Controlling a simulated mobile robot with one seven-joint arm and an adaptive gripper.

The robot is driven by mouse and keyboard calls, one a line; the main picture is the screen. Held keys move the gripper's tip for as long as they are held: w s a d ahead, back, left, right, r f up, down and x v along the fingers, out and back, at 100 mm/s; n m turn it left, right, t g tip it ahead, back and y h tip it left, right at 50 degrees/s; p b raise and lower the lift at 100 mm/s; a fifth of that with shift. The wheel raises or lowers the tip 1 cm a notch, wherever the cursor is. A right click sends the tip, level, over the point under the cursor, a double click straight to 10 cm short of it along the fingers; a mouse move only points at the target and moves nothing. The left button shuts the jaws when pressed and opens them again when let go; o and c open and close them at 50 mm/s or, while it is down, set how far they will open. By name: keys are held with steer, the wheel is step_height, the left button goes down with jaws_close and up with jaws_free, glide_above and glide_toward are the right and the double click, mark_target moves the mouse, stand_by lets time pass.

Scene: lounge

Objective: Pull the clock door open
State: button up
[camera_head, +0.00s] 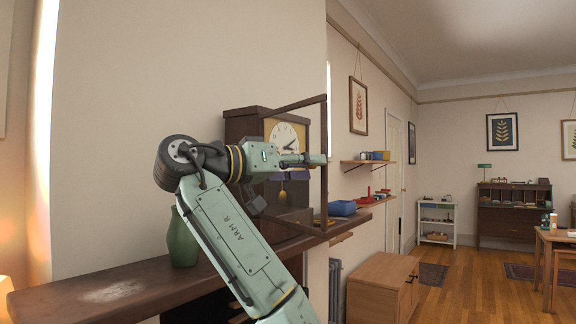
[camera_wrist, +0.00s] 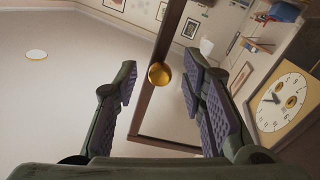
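The clock (camera_head: 241,129) is a dark wooden case with a cream dial and a pendulum, standing on the mantel shelf. Its glazed door (camera_head: 324,112) has a dark frame and stands swung out from the case. In the wrist view the door frame (camera_wrist: 148,118) runs between my fingers, with a round brass knob (camera_wrist: 159,74) on it. The dial (camera_wrist: 283,101) shows at the right there. My gripper (camera_head: 320,160) is at the door's free edge. Its fingers (camera_wrist: 160,85) are open on either side of the knob, with gaps visible.
A green vase (camera_head: 183,238) stands on the dark mantel shelf (camera_head: 75,297), left of the clock and behind my arm. Wall shelves (camera_head: 366,162) with small items and a blue box (camera_head: 342,208) lie beyond the door. A wooden cabinet (camera_head: 377,285) stands below right.

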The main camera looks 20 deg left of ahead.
steer(key=v, duration=1.1)
steer(key=shift+s+a, duration=0.2)
steer(key=shift+s, duration=0.05)
